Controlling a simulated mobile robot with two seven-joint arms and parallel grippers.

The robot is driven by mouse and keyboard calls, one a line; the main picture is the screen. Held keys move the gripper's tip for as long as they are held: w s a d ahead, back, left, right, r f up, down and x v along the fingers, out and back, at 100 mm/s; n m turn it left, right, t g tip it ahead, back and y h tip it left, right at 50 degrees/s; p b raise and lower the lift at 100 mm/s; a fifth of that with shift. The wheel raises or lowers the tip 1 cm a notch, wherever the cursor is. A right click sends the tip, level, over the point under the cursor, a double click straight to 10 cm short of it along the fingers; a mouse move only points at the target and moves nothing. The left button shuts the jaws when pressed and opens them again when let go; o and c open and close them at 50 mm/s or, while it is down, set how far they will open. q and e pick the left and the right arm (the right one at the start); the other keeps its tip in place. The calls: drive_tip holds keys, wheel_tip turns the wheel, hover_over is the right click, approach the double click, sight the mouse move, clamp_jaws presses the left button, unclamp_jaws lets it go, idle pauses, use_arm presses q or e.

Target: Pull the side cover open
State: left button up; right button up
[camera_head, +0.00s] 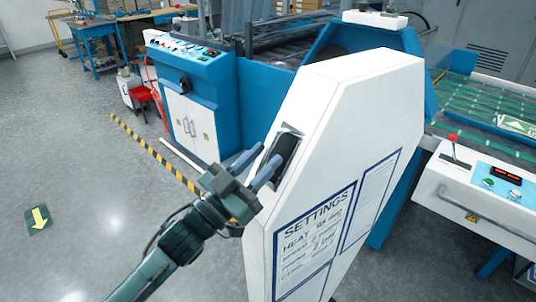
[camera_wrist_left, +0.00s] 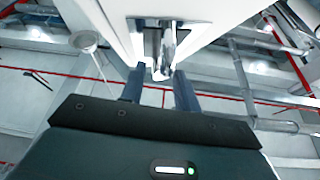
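The side cover (camera_head: 345,130) is a tall white panel with a printed SETTINGS sheet, standing at the end of the blue machine. On its narrow left edge is a dark recessed handle (camera_head: 285,150) in a metal frame. My left gripper (camera_head: 257,163) is in front of this edge, with its two fingers apart and pointing at the handle. In the left wrist view, a shiny metal handle part (camera_wrist_left: 165,52) lies ahead of and between the fingertips (camera_wrist_left: 160,78). I see no clear contact. Whether the cover stands ajar is hard to tell. My right gripper is out of view.
A blue control cabinet (camera_head: 190,65) with white doors stands behind on the left. A yellow-black striped line (camera_head: 150,147) crosses the floor. A white control panel with a red-knobbed lever (camera_head: 452,138) is at the right.

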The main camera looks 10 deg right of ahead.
use_arm(q)
drive_tip(key=b+v, duration=0.2)
drive_tip(key=v, duration=0.9)
drive_tip(key=shift+f, duration=0.1)
drive_tip(key=s+a+f+n+t+y+p, duration=0.1)
drive_tip(key=a+f+n+y, duration=0.3)
drive_tip(key=f, duration=0.4)
drive_tip(key=s+a+f+n+t+y, duration=0.1)
drive_tip(key=s+a+f+n+y, duration=0.1)
drive_tip(key=f+n+y, duration=0.35)
drive_tip(key=s+a+f+g+y, duration=0.1)
drive_tip(key=s+a+f+y, duration=0.2)
drive_tip(key=f, duration=0.3)
drive_tip(key=s+a+f+g+y+p, duration=0.1)
drive_tip(key=s+a+f+g+y, duration=0.1)
drive_tip(key=s+f, duration=0.4)
drive_tip(key=shift+s+a+f+y, duration=0.35)
drive_tip(key=shift+a+f+y, duration=0.2)
drive_tip(key=shift+a+f, duration=0.45)
drive_tip(key=shift+w+r+g, duration=0.1)
drive_tip(key=shift+r+g, duration=0.05)
drive_tip(key=shift+g, duration=0.15)
